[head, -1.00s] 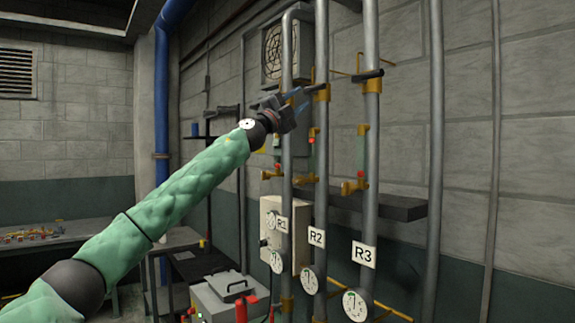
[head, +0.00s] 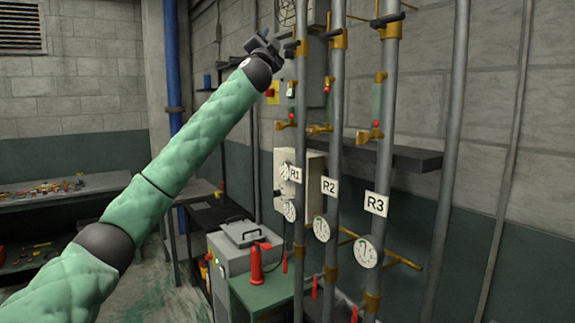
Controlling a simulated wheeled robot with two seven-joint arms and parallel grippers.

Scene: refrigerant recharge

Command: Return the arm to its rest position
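My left arm comes in from the lower left in a green padded sleeve and reaches up to the top middle. My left gripper (head: 262,47) is at its end, just left of the first pipe's upper fittings. It is small and seen from behind, so I cannot make out whether its fingers are apart. I see nothing clearly held in it. My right gripper is not in view.
Three vertical pipes with labels R1 (head: 296,174), R2 (head: 329,186) and R3 (head: 376,204) carry valves and gauges. A dark shelf (head: 418,158) runs behind them. A grey machine (head: 232,270) and a green table (head: 272,291) stand below. A cluttered bench (head: 60,198) is at left.

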